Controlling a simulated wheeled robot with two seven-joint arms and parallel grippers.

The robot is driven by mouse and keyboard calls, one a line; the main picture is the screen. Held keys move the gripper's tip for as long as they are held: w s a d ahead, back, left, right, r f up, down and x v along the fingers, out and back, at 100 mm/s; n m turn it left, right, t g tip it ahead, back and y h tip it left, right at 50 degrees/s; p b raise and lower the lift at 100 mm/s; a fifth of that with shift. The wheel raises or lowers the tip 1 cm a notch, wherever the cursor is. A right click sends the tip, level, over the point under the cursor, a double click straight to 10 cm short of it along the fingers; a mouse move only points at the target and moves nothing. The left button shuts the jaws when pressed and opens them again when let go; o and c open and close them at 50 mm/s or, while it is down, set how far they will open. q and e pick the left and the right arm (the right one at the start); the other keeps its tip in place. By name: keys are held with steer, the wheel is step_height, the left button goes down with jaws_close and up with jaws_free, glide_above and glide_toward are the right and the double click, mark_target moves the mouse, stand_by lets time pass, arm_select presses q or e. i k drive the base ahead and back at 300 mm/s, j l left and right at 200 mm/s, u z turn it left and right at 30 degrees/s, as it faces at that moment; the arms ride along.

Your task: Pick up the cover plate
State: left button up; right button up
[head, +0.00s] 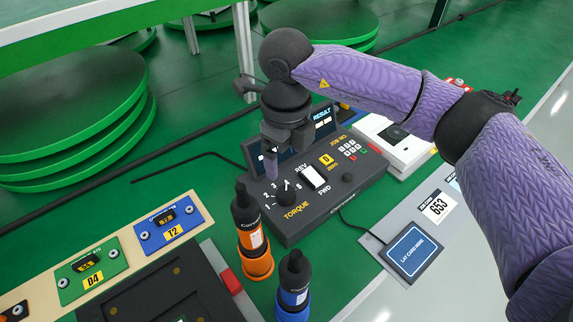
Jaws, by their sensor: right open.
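No part is plainly marked as the cover plate, so I cannot tell which one it is. A dark flat plate or fixture (165,290) with small brass-coloured dots lies at the bottom left, cut off by the frame edge. A blue plate labelled T2 (179,218) and a green plate labelled D4 (75,277) sit on a beige strip (125,238) behind it. My right gripper (282,150) is open and points down over the torque controller, well right of these plates. I see nothing between its fingers. My left gripper is out of view.
The black torque controller (372,184) stands under my right gripper. An orange screwdriver (254,250) and a blue screwdriver (292,293) stand upright before it. A card pad (411,252) lies right. Stacked green discs (65,110) stand back left. Green surface is clear left of the controller.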

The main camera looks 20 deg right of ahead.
mark_target(85, 273)
steer(key=k+l, duration=0.25)
steer(key=k, duration=0.2)
steer(key=k+l, duration=0.25)
steer(key=k, duration=0.25)
